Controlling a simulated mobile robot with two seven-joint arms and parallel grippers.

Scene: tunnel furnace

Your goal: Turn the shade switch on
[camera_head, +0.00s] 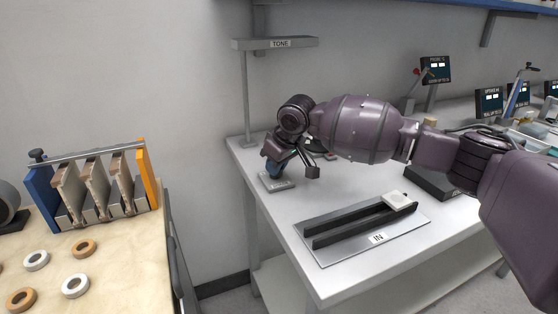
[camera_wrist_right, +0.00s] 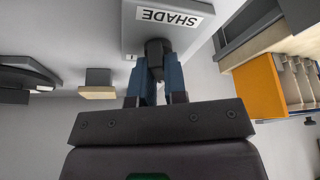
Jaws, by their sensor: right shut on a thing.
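The shade switch is a grey plate (camera_wrist_right: 187,38) with a white SHADE label, upside down in the right wrist view. A black lever (camera_wrist_right: 157,50) stands on it. In the head view the switch's grey base (camera_head: 279,184) sits near the far left corner of the white table. My right gripper (camera_head: 273,168) is directly over this base, and its blue fingers (camera_wrist_right: 157,80) are shut on the lever. The fingers and wrist hide most of the lever, so its exact position is hard to tell. My left gripper is not in view.
A metal plate with dark rails and an IN label (camera_head: 378,238) lies in front, with a pale block (camera_head: 398,201) on it. A TONE shelf (camera_head: 275,43) stands behind. At the left, a wooden table (camera_head: 120,270) holds a rack and several rings. Small display screens stand at the right.

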